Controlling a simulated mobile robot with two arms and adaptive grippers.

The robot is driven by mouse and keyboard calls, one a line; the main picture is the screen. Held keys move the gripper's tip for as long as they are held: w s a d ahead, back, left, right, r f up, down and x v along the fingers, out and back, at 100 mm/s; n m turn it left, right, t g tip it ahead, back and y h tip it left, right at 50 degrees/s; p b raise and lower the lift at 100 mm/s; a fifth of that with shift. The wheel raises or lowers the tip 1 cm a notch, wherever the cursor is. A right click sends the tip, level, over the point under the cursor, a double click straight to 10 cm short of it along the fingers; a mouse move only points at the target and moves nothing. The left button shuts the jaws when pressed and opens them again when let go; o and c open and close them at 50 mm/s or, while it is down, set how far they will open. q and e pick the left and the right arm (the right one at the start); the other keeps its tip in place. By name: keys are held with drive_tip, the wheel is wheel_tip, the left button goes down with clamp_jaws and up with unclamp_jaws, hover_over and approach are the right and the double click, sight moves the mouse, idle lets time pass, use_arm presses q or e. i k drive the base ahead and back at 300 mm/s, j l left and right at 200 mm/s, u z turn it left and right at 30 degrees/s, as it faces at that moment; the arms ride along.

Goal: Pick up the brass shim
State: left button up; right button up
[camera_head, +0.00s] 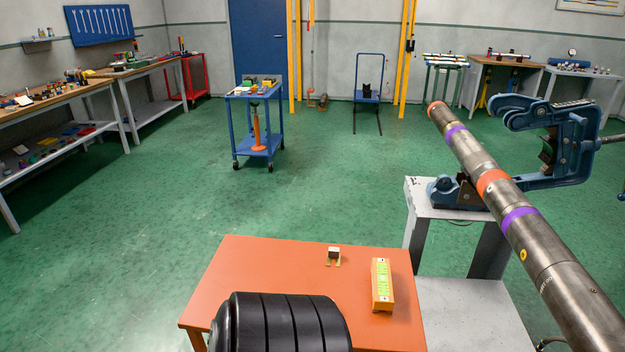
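A small brass-coloured piece (331,263), which looks like the brass shim, lies on the orange table (270,268) near its far edge. A small block (334,252) with a dark face and a pale top sits on it or right against it; I cannot tell which. Only part of the brass shows below the block. Neither of my grippers is in view, so their state and any contact are hidden.
Right of the table, a long steel pipe (545,258) with coloured bands slants past a blue pipe vise (565,170) on a grey stand (415,205). The table's left part is clear.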

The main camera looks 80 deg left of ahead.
sight(333, 253)
drive_tip(key=u, duration=2.05)
